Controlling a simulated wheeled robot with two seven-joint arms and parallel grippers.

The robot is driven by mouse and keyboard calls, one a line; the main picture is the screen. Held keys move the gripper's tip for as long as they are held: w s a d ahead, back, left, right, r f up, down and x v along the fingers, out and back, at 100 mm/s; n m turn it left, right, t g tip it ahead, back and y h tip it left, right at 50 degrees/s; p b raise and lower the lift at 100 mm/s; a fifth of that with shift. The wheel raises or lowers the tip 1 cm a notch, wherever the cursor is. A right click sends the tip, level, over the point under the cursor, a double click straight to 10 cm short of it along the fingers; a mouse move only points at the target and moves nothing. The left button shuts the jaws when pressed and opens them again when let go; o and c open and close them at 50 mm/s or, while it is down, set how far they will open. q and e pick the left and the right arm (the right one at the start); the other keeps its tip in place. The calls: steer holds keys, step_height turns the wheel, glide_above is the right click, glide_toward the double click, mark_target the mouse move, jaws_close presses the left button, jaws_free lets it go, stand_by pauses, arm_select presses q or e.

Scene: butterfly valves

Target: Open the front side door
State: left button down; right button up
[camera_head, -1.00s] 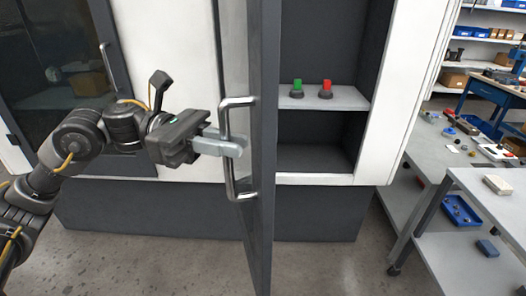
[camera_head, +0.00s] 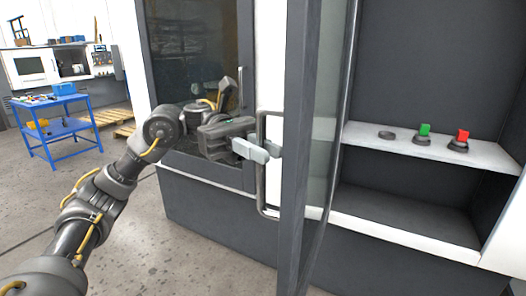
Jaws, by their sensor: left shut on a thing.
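The front side door (camera_head: 296,130) is a dark-framed glass door standing swung out from the white and grey machine, its edge toward me. Its metal handle (camera_head: 262,195) is a vertical bar on the door's left face. My left gripper (camera_head: 262,150) is at the handle, its light fingers shut around the upright bar. The fingertips are partly hidden by the handle and door. Behind the door the machine's opening shows a light shelf (camera_head: 400,147). My right gripper is not in view.
On the shelf stand a green valve (camera_head: 424,130), a red valve (camera_head: 461,137) and a dark empty ring (camera_head: 386,134). A second dark window door (camera_head: 195,60) is behind my left arm. A blue table (camera_head: 55,115) stands at the far left. Grey floor is open at the left.

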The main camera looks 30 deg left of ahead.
arm_select(q)
steer(key=shift+r, duration=0.2)
steer(key=c, duration=1.6)
jaws_free()
steer(key=shift+c, duration=0.2)
steer(key=shift+o, duration=0.8)
steer(key=shift+f, duration=0.1)
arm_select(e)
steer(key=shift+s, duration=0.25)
